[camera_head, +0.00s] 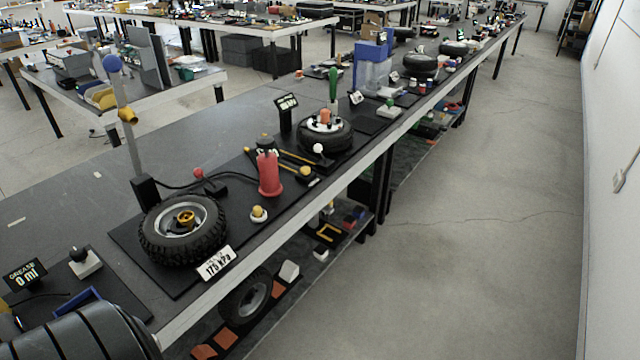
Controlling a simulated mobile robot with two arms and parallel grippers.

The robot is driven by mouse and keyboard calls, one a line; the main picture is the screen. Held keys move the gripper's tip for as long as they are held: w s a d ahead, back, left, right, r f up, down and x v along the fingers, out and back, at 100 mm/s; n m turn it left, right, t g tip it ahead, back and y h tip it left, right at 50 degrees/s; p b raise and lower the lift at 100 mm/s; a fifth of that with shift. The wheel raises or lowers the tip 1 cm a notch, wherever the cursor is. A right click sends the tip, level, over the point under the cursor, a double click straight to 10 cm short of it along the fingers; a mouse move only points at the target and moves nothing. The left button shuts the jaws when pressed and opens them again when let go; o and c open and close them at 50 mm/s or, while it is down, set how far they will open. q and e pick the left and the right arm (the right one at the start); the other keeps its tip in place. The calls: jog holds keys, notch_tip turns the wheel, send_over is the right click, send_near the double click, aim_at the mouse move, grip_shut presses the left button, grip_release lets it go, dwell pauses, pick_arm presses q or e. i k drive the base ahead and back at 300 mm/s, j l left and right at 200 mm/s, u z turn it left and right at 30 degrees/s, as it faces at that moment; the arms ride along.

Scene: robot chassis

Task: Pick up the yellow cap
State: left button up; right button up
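Several yellow parts show on the long workbench, and I cannot tell for sure which is the yellow cap. A small round yellow knob (258,213) sits on a pale base near the bench's front edge, right of the near wheel (185,229). Another yellow fitting (127,115) is on the upright grey post. Neither of my grippers is in view.
A red bottle (269,175) stands right of the near wheel. A second wheel (325,132) lies farther back. A dark ribbed object (85,335) fills the bottom left corner. The floor aisle at right is clear.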

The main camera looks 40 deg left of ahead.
aim_at(257, 210)
jog(key=i+u, duration=0.2)
jog(key=i, duration=0.2)
jog(key=i+l+u, duration=0.2)
jog(key=i, duration=0.2)
jog(key=i+l+u, duration=0.15)
jog(key=i, duration=0.2)
